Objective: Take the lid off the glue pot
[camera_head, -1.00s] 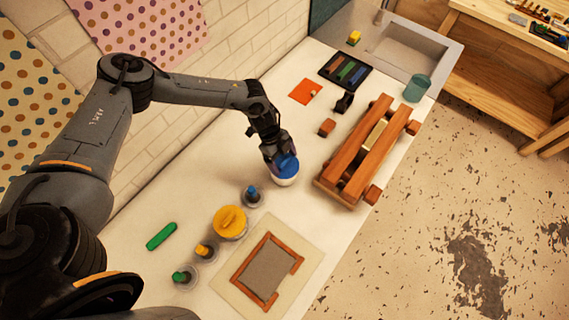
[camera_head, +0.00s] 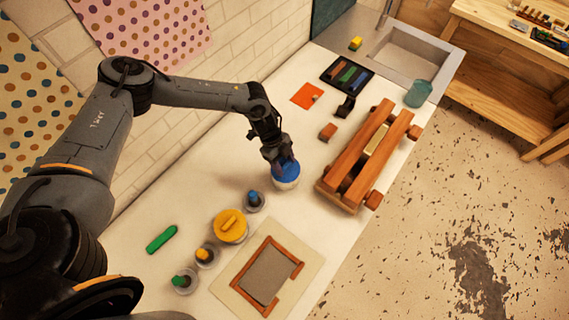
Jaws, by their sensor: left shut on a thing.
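A small white pot (camera_head: 287,186) with a blue lid (camera_head: 288,173) stands on the worktop near the middle of the view. I take it for the glue pot. My left gripper (camera_head: 281,163) points down at the pot from above and is shut on the blue lid. Its fingers hide part of the lid, so I cannot tell whether the lid is seated or slightly raised. My right gripper is not in view.
A round yellow-topped tub (camera_head: 230,226) and several small jars with coloured tops stand at the near left, by a green stick (camera_head: 161,240). A wooden frame (camera_head: 268,276) lies in front. A wooden press (camera_head: 368,155) stands to the right. Clear worktop lies left of the pot.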

